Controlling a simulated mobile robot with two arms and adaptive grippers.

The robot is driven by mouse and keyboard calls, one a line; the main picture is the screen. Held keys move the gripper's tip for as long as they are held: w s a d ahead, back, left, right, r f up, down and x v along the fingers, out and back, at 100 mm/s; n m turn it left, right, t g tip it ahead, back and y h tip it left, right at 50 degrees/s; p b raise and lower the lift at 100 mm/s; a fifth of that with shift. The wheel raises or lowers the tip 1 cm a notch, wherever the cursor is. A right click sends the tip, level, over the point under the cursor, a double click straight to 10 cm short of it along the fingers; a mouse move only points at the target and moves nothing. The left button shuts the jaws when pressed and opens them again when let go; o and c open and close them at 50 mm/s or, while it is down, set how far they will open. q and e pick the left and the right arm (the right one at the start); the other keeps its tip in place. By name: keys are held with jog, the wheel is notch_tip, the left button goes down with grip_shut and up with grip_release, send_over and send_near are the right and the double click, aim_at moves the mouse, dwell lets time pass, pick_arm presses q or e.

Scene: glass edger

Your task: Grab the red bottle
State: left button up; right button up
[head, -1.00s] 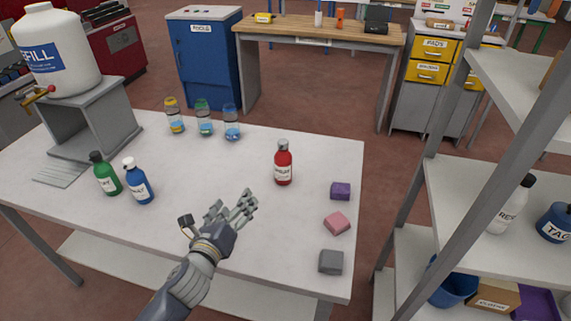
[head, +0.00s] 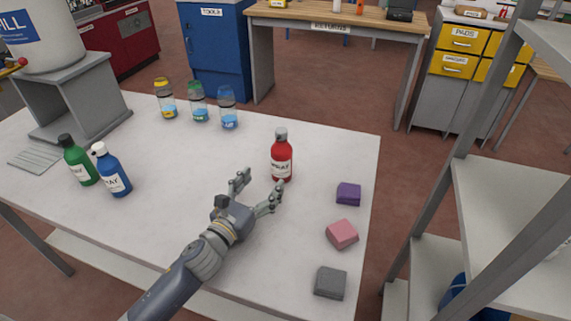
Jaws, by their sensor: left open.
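The red bottle (head: 281,160) stands upright on the white table (head: 190,185), right of the table's middle. It has a grey cap and a white label reading SPRAY. My left gripper (head: 256,188) is open and empty, just in front and to the left of the red bottle. Its fingers point toward the bottle, and the right-hand finger's tip is close to the bottle's base. I cannot tell whether it touches. My right gripper is not in view.
A purple block (head: 348,194), a pink block (head: 342,235) and a grey block (head: 331,283) lie along the right edge. Green (head: 79,160) and blue (head: 111,170) bottles stand at left. Several small jars (head: 197,103) stand behind. A shelf rack (head: 462,200) is at right.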

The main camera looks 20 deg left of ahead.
aim_at(277, 165)
pick_arm(q)
jog(key=w, duration=0.2)
jog(key=w+p, duration=0.1)
jog(key=w, duration=0.1)
jog(key=shift+d+r, duration=0.3)
jog(key=shift+d, duration=0.1)
jog(key=shift+w+d+f, duration=0.15)
jog(key=shift+w, duration=0.5)
jog(key=w, duration=0.1)
jog(key=w+p, duration=0.1)
jog(key=w, duration=0.1)
jog(key=w+d, duration=0.1)
jog(key=shift+w+d+r+p, duration=0.1)
jog(key=shift+w+r+p, duration=0.05)
jog(key=shift+r+p, duration=0.15)
jog(key=shift+w+f, duration=0.15)
jog(key=shift+w, duration=0.15)
jog(key=c, duration=1.4)
jog(key=shift+c, duration=0.9)
